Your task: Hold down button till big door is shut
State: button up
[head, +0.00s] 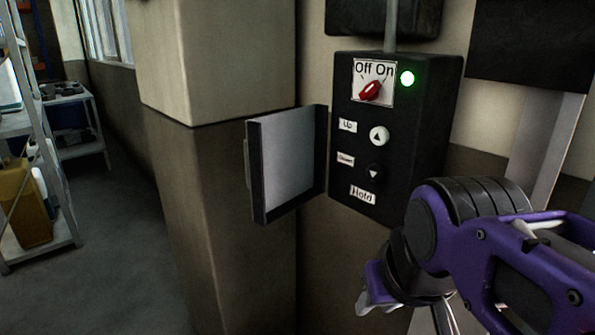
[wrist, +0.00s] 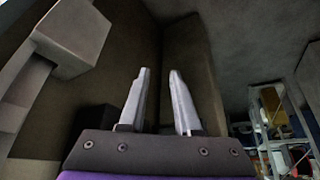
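A black control box (head: 345,101) on the wall has a red rotary switch (head: 370,91) marked Off and On. A green lamp (head: 407,78) beside it is lit. Below are a white up button (head: 379,136) and a black down button (head: 374,172), with labels Up, Down and Hold. Its cover (head: 288,160) stands open to the left. My gripper sits low and right of the box, apart from the buttons. In the wrist view its two fingers (wrist: 159,75) are apart with nothing between them. I cannot make out the big door in either view.
A wall pillar (head: 215,200) stands left of the box. Shelving (head: 30,150) with a yellow container (head: 25,205) is at the far left; shelves (wrist: 280,130) also show in the wrist view. The floor (head: 110,250) between shelving and pillar is clear.

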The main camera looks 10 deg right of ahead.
grip_shut()
dwell(1.1)
